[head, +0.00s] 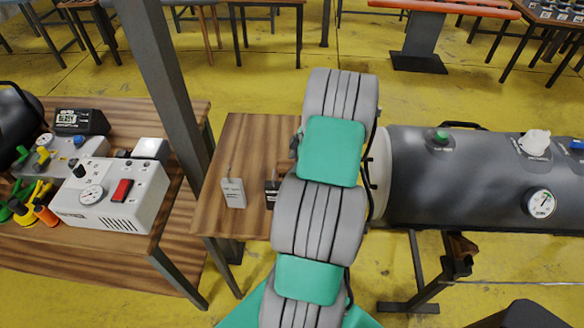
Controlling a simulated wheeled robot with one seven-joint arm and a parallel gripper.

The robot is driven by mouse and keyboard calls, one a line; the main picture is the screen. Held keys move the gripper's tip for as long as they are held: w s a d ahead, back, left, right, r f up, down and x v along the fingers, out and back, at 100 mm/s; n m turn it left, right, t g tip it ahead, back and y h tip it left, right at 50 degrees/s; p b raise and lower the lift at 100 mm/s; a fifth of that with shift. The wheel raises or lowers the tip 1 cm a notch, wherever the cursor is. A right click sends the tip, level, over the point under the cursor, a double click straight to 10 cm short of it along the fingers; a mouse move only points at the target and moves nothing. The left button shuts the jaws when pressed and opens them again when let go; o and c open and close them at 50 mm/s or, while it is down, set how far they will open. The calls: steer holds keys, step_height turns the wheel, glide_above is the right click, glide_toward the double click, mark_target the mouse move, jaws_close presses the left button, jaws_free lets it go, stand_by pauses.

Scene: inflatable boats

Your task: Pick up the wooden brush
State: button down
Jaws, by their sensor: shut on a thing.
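My own arm, with grey segments and green covers, rises through the middle of the head view and hides part of the small wooden table (240,140). My gripper is not visible; the arm blocks the view of that area. I cannot see the wooden brush anywhere in this view. A white tag (232,193) lies on the near part of the small table. A second, darker-topped tag (271,195) is beside it, close to the arm's left side.
A dark grey tank (455,185) with a gauge stands right of the arm. A wooden workbench (60,242) at left holds a white control box (112,196) and several coloured tools. A grey post (168,75) stands between the tables. Yellow floor (260,80) is open behind.

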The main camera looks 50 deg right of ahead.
steer(key=shift+r+p, duration=0.4)
steer(key=shift+r, duration=0.3)
step_height(320, 180, up, 9)
steer(key=shift+r+b, duration=0.1)
steer(key=shift+b, duration=0.65)
